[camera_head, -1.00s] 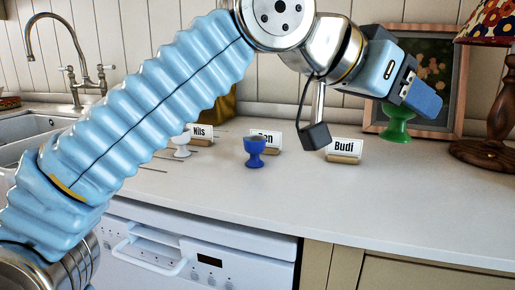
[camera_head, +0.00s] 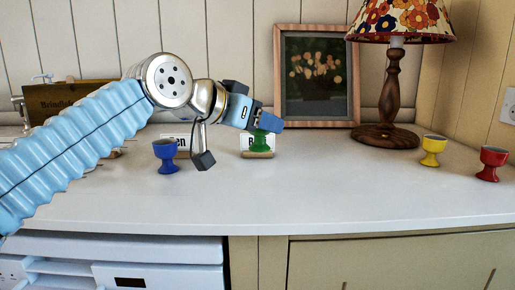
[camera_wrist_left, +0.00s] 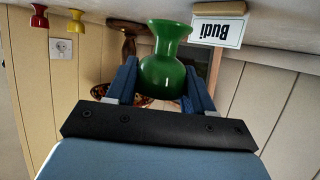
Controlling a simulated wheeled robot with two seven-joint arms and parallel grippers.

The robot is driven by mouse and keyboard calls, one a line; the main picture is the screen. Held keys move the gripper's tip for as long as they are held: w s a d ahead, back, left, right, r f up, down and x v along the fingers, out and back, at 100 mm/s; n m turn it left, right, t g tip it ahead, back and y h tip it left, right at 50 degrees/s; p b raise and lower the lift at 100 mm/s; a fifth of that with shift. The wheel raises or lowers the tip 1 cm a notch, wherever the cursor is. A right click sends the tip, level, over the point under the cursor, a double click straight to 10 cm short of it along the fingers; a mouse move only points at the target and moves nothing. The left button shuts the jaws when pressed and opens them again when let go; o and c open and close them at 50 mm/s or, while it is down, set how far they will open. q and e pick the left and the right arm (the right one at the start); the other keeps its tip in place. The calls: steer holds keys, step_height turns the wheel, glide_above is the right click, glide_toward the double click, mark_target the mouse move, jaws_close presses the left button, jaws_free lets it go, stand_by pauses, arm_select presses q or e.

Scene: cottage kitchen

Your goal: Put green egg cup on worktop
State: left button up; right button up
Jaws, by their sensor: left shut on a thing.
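The green egg cup (camera_head: 261,143) is held upright between the fingers of my left gripper (camera_head: 267,121), just in front of the Budi name card (camera_head: 246,141) in the head view. It partly covers the card. In the left wrist view the green egg cup (camera_wrist_left: 165,75) sits between both blue fingers, seen upside down, with its foot close to the Budi card (camera_wrist_left: 218,30). I cannot tell whether its foot touches the white worktop (camera_head: 330,190). My right gripper is out of view.
A blue egg cup (camera_head: 165,156) stands to the left by another name card (camera_head: 178,141). A yellow egg cup (camera_head: 433,150) and a red egg cup (camera_head: 492,163) stand at the right. A lamp (camera_head: 388,100) and framed picture (camera_head: 316,75) are behind. The front middle worktop is clear.

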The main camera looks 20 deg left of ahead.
mark_target(256, 143)
arm_select(q)
steer(key=f, duration=0.1)
steer(key=w+f, duration=0.1)
steer(key=f+b, duration=0.1)
steer(key=f, duration=0.1)
steer(key=shift+w+a, duration=0.25)
steer(key=shift+a, duration=0.1)
steer(key=shift+f, duration=0.45)
steer(key=shift+f+b, duration=0.25)
steer(key=shift+b, duration=0.1)
steer(key=o, duration=1.1)
steer(key=shift+r, duration=0.1)
steer(key=shift+c, duration=0.2)
steer(key=shift+r+p, duration=0.2)
steer(key=shift+p, duration=0.15)
steer(key=shift+s+a+r, duration=0.1)
steer(key=shift+s+a, duration=0.05)
steer(key=shift+s, duration=0.2)
steer(key=v, duration=1.1)
